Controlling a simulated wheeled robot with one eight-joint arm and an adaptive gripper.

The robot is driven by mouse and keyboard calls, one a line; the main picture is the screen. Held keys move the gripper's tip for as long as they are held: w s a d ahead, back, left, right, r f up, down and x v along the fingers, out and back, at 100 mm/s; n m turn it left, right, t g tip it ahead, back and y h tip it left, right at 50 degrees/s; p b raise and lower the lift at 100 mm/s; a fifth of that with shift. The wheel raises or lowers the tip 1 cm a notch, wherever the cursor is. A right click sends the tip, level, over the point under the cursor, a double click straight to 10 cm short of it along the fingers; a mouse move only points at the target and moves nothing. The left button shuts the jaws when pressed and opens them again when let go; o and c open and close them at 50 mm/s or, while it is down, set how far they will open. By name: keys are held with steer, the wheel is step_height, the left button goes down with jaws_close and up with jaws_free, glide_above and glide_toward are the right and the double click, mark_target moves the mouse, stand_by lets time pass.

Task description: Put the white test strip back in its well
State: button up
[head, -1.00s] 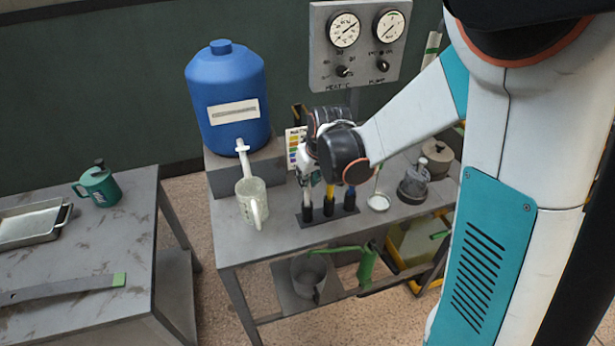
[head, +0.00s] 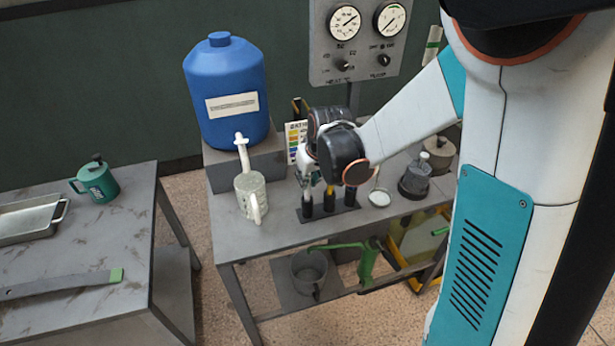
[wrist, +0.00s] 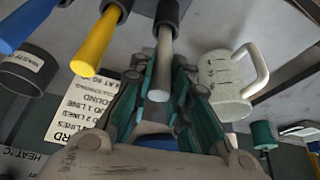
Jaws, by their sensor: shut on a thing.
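The white test strip (wrist: 163,65) is a pale rod held between the teal fingers of my gripper (wrist: 160,88). Its far end meets the mouth of a dark well (wrist: 167,12) in the wrist view; how deep it sits is hard to tell. In the head view the strip (head: 307,195) stands roughly upright at the left well (head: 307,211) of a black rack. My gripper (head: 308,178) is shut on its upper part, partly hidden by my wrist. A yellow strip (wrist: 95,45) and a blue strip (wrist: 35,22) stand in the neighbouring wells.
A pale mug (head: 248,198) stands left of the rack, near a blue tank (head: 226,90) with a white spout. A small white dish (head: 379,198) and a dark-based jar (head: 415,180) stand to the right. A colour chart (head: 294,140) is behind my gripper.

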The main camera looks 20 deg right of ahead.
steer(key=shift+f, duration=0.25)
steer(key=o, duration=0.8)
steer(key=shift+o, duration=0.2)
steer(key=v, duration=1.2)
steer(key=shift+s, duration=0.1)
